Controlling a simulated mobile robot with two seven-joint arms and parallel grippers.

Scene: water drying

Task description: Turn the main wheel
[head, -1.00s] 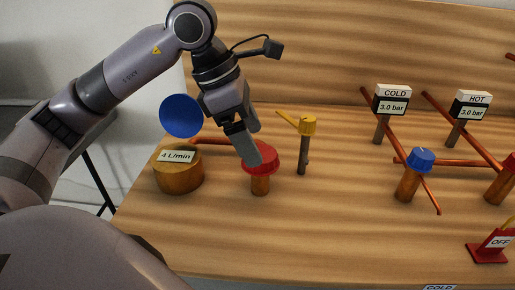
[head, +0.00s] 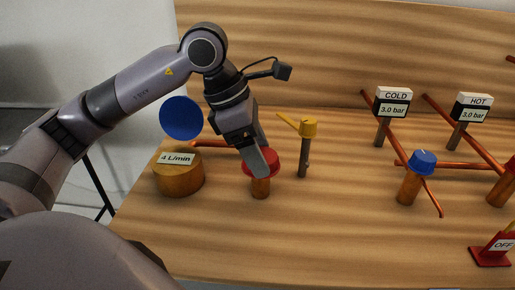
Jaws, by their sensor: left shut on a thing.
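The main wheel appears to be the red round knob (head: 275,160) on a short copper-coloured post (head: 261,188), left of centre in the head view. My left gripper (head: 262,165) is over the knob from above, with its fingers shut on it. The near finger hides part of the knob's top and front. My right gripper is not in the view.
A wooden cylinder marked 4 L/min (head: 179,178) and a blue disc (head: 181,118) are to the left. A yellow-topped post (head: 304,150) stands close right. Blue knob (head: 418,170), COLD gauge (head: 393,103), HOT gauge (head: 472,107) and red OFF switch (head: 493,249) are farther right.

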